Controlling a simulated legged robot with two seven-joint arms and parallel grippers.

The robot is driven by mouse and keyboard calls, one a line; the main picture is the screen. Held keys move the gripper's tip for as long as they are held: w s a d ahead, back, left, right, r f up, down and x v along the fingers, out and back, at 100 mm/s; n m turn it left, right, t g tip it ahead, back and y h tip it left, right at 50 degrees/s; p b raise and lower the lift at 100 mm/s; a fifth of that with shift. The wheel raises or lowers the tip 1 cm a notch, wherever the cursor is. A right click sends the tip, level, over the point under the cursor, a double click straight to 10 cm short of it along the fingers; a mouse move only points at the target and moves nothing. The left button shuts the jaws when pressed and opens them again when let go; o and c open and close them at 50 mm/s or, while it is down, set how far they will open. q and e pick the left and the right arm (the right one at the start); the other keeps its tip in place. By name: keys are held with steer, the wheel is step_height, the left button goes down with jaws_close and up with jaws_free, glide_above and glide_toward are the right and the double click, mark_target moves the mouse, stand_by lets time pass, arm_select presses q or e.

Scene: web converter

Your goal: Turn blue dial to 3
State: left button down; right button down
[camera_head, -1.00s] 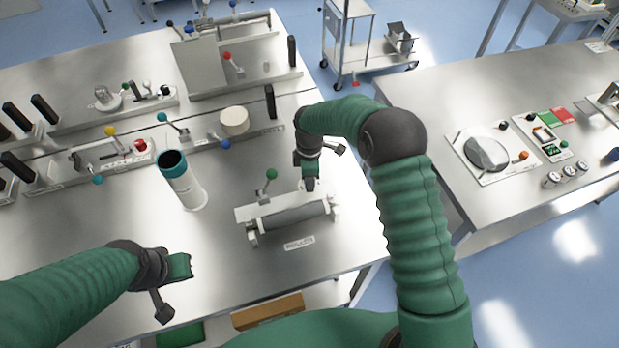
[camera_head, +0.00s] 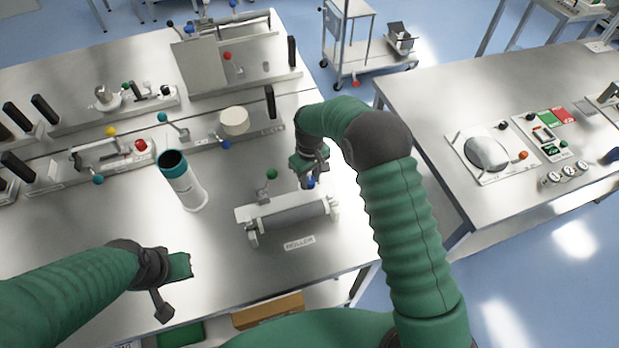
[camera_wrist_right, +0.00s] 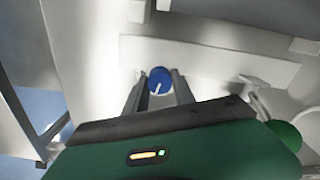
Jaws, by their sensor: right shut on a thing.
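The blue dial (camera_head: 310,182) sits at the back right of the roller unit (camera_head: 290,214). In the right wrist view the blue dial (camera_wrist_right: 159,78) shows a white pointer mark; no numbers are legible. My right gripper (camera_wrist_right: 158,86) has a finger on each side of the dial and is shut on it. In the head view my right gripper (camera_head: 309,178) points down at the dial and partly hides it. My left gripper (camera_head: 182,267) is over the front left of the table, away from the dial; its jaws are unclear.
A green-knobbed lever (camera_head: 271,175) stands close left of the dial, on the roller unit. A white cylinder with a teal rim (camera_head: 181,181) stands further left. Other fixtures with levers line the back. The table's right edge is near my right arm.

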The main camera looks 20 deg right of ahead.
mark_target(310, 179)
steer(key=shift+w+r+m, duration=0.1)
steer(key=shift+w+m, duration=0.05)
steer(key=shift+m, duration=0.65)
steer(key=shift+w+r+m, duration=0.1)
steer(key=shift+m, duration=0.7)
steer(key=c, duration=1.4)
jaws_free()
steer(key=shift+c, duration=0.2)
steer(key=o, duration=0.4)
steer(key=shift+s+f, duration=0.1)
steer(key=shift+f, duration=0.05)
step_height(310, 179, up, 17)
steer(key=shift+f+b, duration=0.1)
steer(key=shift+b, duration=0.7)
